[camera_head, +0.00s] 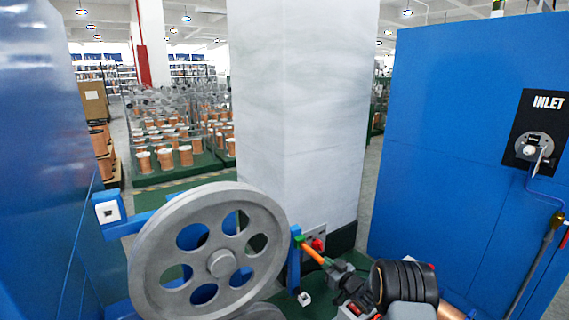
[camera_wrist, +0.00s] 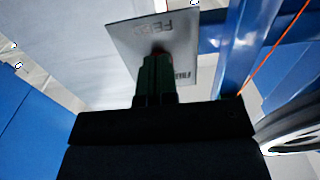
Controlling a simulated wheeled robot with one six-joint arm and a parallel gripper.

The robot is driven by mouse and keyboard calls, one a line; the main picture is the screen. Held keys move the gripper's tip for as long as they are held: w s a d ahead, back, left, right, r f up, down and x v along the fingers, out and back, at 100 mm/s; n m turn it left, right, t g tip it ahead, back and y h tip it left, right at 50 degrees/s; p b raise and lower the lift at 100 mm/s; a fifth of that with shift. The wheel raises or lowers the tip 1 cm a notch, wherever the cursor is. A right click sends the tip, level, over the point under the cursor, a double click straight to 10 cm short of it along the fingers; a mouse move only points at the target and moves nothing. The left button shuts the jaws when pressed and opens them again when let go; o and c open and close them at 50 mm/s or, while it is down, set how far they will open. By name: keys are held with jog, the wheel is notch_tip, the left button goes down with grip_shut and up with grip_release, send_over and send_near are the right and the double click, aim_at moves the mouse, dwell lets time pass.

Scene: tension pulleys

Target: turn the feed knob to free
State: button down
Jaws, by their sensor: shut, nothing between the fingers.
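The feed knob (camera_head: 318,244) is a small red knob on a grey plate (camera_head: 308,236) low on the pale column. In the wrist view, the same plate (camera_wrist: 125,40) appears upside down with a "FEED" label. A second label at the plate's lower right is only partly readable.
A large grey spoked pulley (camera_head: 215,250) stands left of the knob, with a blue post (camera_head: 294,262) between. An orange wire (camera_wrist: 270,50) runs past the plate's right in the wrist view. A blue cabinet (camera_head: 465,150) with an INLET panel stands at the right.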

jog(key=b+x, duration=0.1)
jog(key=x, duration=0.1)
jog(key=shift+w+a, duration=0.1)
jog(key=shift+w, duration=0.15)
jog(key=shift+w+r, duration=0.1)
jog(key=shift+r, duration=0.55)
dwell(1.0)
jog(key=shift+f, duration=0.35)
jog(key=v, duration=0.6)
jog(key=shift+p, duration=0.35)
jog(key=shift+f, duration=0.15)
jog(key=w+a+n+b, duration=0.1)
jog(key=w+n+b, duration=0.2)
jog(key=w+n, duration=0.2)
jog(key=shift+w+a+n, duration=0.3)
jog(key=shift+w+n, duration=0.1)
jog(key=shift+n, duration=0.1)
dwell(0.4)
